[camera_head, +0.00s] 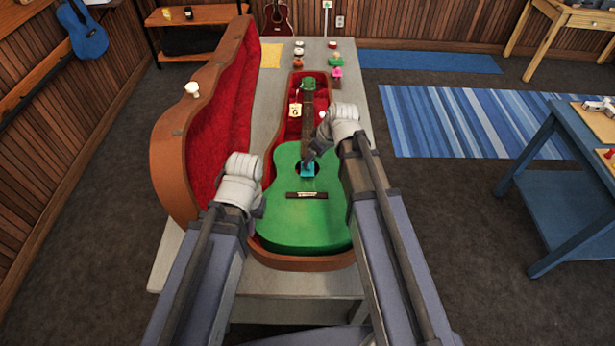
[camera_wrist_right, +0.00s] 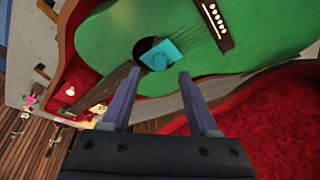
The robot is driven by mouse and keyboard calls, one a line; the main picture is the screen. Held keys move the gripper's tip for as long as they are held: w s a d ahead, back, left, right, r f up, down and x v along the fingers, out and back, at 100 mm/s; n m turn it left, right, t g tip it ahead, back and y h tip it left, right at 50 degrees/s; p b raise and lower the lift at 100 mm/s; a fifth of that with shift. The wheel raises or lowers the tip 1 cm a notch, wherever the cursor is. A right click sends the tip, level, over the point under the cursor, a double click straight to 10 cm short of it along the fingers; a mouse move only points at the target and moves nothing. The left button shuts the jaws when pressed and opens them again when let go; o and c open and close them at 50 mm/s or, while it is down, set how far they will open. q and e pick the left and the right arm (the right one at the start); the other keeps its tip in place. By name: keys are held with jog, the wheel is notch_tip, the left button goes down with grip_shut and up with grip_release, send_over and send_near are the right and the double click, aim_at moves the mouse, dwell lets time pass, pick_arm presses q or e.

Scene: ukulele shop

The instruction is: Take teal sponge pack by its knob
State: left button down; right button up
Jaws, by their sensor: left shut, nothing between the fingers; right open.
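The teal sponge pack (camera_head: 307,172) lies at the sound hole of the green ukulele (camera_head: 290,212). In the right wrist view the pack (camera_wrist_right: 164,54) overlaps the dark sound hole, and its knob (camera_wrist_right: 158,61) shows as a small round teal shape on top. My right gripper (camera_head: 308,158) is open and empty just above the pack. In the right wrist view its fingers (camera_wrist_right: 160,75) spread to either side, a little short of the pack. My left gripper (camera_head: 243,168) is shut and empty, left of the ukulele near the case edge; its fingertips are mostly hidden.
The ukulele lies in an open red-lined case (camera_head: 297,262) on a grey table (camera_head: 350,95). The raised case lid (camera_head: 171,165) stands at the left. Small items (camera_head: 337,72) sit at the far end. A blue table (camera_head: 565,130) stands at the right.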

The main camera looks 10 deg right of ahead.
aim_at(307, 173)
pick_arm(q)
jog(key=shift+f+b, duration=2.3)
jog(key=shift+b, duration=0.05)
pick_arm(e)
jog(key=shift+a+x, duration=0.2)
jog(key=shift+x, duration=2.45)
jog(key=shift+w+r, duration=0.15)
jog(key=shift+w, duration=0.05)
grip_shut()
